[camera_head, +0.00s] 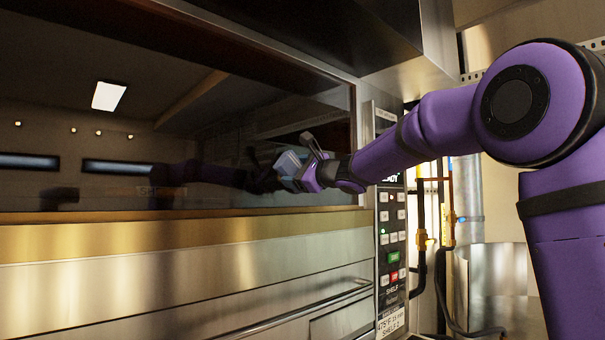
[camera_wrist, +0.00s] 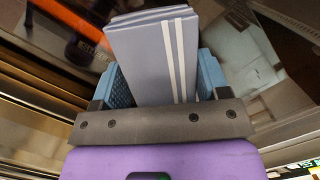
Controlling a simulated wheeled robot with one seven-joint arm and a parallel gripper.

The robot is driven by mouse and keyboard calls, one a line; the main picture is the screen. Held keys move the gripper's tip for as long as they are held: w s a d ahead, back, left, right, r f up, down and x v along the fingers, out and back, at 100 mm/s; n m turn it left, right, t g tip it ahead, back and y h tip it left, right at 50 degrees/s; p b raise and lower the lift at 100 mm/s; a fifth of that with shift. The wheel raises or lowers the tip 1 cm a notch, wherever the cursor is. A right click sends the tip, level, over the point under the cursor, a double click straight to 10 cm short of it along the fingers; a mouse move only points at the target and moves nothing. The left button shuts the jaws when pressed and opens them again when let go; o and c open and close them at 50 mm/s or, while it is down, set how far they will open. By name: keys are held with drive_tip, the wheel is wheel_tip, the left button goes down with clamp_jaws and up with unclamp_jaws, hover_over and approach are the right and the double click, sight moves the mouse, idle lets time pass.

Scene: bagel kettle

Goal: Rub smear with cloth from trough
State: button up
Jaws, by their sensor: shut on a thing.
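My gripper (camera_head: 297,171) is raised in front of the dark glass panel, near its right end. In the wrist view my gripper (camera_wrist: 160,88) is shut on a folded grey-blue cloth (camera_wrist: 140,62) with two white stripes. The cloth sits between the blue finger pads and sticks out beyond them. In the head view the cloth (camera_head: 288,162) shows small at the end of my arm, close to the glass; I cannot tell whether it touches. I cannot make out a smear on the glass (camera_head: 90,150) for certain. The trough is not recognisable in either view.
A control panel (camera_head: 392,240) with several buttons stands just right of the glass. Below the glass run a brass-coloured ledge (camera_head: 150,238) and steel fronts with a long handle (camera_head: 300,312). Pipes (camera_head: 445,205) stand at the right. A dark hood edge (camera_head: 330,30) overhangs above.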

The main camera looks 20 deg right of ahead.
sight(286, 171)
drive_tip(key=shift+s+a, duration=0.25)
drive_tip(key=shift+a, duration=0.35)
drive_tip(key=shift+s+a, duration=0.3)
drive_tip(key=shift+a, duration=0.35)
drive_tip(key=shift+s+a, duration=0.25)
drive_tip(key=shift+a, duration=0.35)
drive_tip(key=w+d, duration=0.4)
drive_tip(key=d, duration=0.6)
drive_tip(key=shift+w+d, duration=0.2)
drive_tip(key=shift+s+a, duration=0.25)
drive_tip(key=shift+a, duration=0.4)
drive_tip(key=shift+s+a, duration=0.2)
drive_tip(key=shift+a, duration=0.5)
drive_tip(key=shift+s+a, duration=0.25)
drive_tip(key=shift+a, duration=0.4)
drive_tip(key=shift+s+a, duration=0.5)
drive_tip(key=shift+a, duration=0.55)
drive_tip(key=shift+s+a, duration=0.45)
drive_tip(key=shift+a, duration=0.65)
drive_tip(key=shift+s+a, duration=0.5)
drive_tip(key=shift+a, duration=0.55)
drive_tip(key=shift+s+d, duration=0.1)
drive_tip(key=shift+a+r+v, duration=0.1)
drive_tip(key=shift+r+v, duration=0.05)
drive_tip(key=shift+v, duration=1.3)
drive_tip(key=shift+a+r+v, duration=0.15)
drive_tip(key=shift+v, duration=1.25)
